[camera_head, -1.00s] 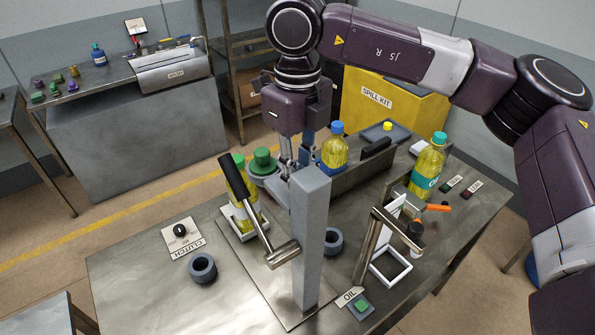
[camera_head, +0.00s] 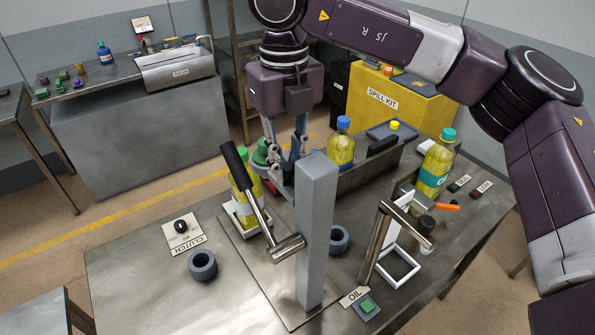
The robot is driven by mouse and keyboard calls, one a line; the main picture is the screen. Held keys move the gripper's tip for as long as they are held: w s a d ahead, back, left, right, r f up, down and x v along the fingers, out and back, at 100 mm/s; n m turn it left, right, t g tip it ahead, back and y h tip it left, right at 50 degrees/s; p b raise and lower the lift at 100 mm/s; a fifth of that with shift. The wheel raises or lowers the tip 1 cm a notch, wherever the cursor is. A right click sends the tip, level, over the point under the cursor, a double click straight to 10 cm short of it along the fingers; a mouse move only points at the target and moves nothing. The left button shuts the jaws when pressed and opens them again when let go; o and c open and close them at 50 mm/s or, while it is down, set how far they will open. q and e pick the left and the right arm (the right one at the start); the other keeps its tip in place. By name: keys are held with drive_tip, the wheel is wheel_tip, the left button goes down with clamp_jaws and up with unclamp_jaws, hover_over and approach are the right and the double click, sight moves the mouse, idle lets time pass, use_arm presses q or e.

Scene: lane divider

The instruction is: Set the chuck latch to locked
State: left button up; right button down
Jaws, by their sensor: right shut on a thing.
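My right gripper (camera_head: 284,170) reaches down behind the upright grey post (camera_head: 316,230). Its fingers are close together and shut on a small part at the machine, which I take for the chuck latch. The post and the fingers hide most of that part, so its setting cannot be read. A green round piece (camera_head: 260,154) stands just left of the fingers. A long lever with a black grip (camera_head: 234,158) leans up to the left from a metal hub beside the post. My left gripper is not in view.
A yellow bottle (camera_head: 245,195) stands in a white holder behind the lever. A blue-capped bottle (camera_head: 341,148) stands right of the gripper. A teal-capped bottle (camera_head: 435,165), a white square frame (camera_head: 398,267) and an OIL button (camera_head: 367,306) are farther right.

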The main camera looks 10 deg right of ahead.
drive_tip(key=shift+w+a+r+m+b, duration=0.1)
drive_tip(key=shift+w+a+m+b, duration=0.45)
drive_tip(key=shift+m, duration=0.4)
drive_tip(key=shift+w+a+f+m+b, duration=0.1)
drive_tip(key=shift+w+a+m+b, duration=0.25)
drive_tip(key=shift+a+m, duration=0.45)
drive_tip(key=shift+w+a+r+m+b, duration=0.1)
drive_tip(key=shift+w+a+m+b, duration=0.35)
drive_tip(key=shift+m, duration=0.6)
drive_tip(key=shift+s, duration=0.1)
drive_tip(key=c, duration=1.8)
unclamp_jaws()
wheel_tip(320, 180, up, 8)
